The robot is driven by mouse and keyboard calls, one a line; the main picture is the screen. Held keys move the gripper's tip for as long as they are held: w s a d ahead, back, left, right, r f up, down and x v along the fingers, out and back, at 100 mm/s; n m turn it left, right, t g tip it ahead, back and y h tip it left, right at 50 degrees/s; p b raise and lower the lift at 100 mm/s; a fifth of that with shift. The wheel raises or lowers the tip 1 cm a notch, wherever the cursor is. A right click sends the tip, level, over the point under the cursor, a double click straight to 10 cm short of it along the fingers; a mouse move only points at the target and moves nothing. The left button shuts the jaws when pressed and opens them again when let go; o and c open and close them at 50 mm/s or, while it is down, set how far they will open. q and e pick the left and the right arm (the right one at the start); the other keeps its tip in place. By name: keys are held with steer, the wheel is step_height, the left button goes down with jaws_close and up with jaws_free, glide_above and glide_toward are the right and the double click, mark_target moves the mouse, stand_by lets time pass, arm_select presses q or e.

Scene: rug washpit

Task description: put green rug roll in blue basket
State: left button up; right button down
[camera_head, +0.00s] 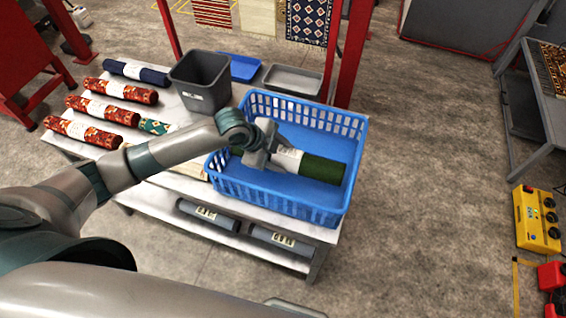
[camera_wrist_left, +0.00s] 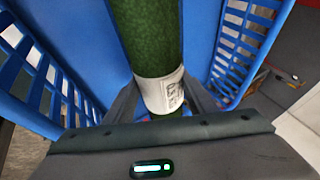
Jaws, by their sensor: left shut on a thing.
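The green rug roll (camera_head: 322,169) has a white label band (camera_head: 288,158) and is inside the blue basket (camera_head: 333,216), lying across it. My left gripper (camera_head: 268,150) reaches into the basket from the left and is shut on the roll near its label. In the left wrist view the roll (camera_wrist_left: 148,38) runs away from my left gripper (camera_wrist_left: 165,112), between the walls of the basket (camera_wrist_left: 205,45). I cannot tell whether the roll touches the basket floor. My right gripper is not in view.
The basket stands on a table (camera_head: 320,232) beside a grey bin (camera_head: 203,82). Several red patterned rolls (camera_head: 119,91) and a dark blue roll (camera_head: 137,72) lie at the left. Blue and grey trays (camera_head: 292,80) sit behind. A red post (camera_head: 354,50) rises behind the basket.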

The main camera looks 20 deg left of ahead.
mark_target(283, 165)
arm_select(q)
steer(key=shift+f+p, duration=0.5)
steer(key=shift+f, duration=1.5)
steer(key=shift+f, duration=0.1)
steer(key=o, duration=1.5)
steer(key=shift+f, duration=0.1)
